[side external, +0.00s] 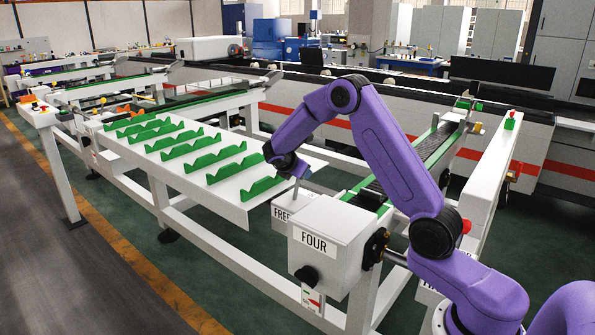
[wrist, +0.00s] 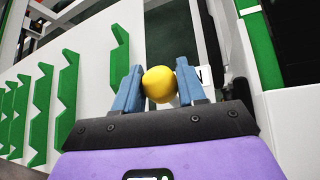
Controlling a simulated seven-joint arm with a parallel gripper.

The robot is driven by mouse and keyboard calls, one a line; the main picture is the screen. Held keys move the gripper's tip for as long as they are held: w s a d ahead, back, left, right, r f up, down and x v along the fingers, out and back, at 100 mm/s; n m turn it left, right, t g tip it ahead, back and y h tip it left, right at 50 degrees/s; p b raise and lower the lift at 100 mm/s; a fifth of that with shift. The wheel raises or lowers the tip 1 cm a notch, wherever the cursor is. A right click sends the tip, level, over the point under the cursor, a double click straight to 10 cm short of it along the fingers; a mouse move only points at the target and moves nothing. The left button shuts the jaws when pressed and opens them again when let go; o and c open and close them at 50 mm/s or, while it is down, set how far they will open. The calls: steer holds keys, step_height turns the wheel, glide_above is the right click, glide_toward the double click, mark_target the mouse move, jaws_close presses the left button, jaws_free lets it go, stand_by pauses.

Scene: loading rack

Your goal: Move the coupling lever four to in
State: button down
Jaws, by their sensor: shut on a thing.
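My gripper (wrist: 158,72) is shut on a yellow ball knob (wrist: 159,85), which sits between its two blue fingers in the wrist view. The knob's shaft is hidden, so the lever's angle cannot be told. In the side view my gripper (side external: 296,185) points down just above a white box labelled "FREE" (side external: 281,213), behind the white box marked "FOUR" (side external: 314,243). The knob itself is hidden there. A partly covered label ending in "N" (wrist: 203,75) shows behind the right finger in the wrist view.
A white rack table (side external: 225,195) with rows of green notched holders (side external: 225,168) lies left of my gripper. A conveyor with green edges (side external: 437,145) runs behind my arm. The "FOUR" box carries a black knob (side external: 307,276) on its front.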

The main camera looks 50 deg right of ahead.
steer(key=shift+d, duration=0.2)
stand_by(0.3)
steer(key=c, duration=0.7)
jaws_free()
steer(key=v, duration=1.7)
steer(key=shift+r, duration=0.2)
steer(key=shift+s+a, duration=0.1)
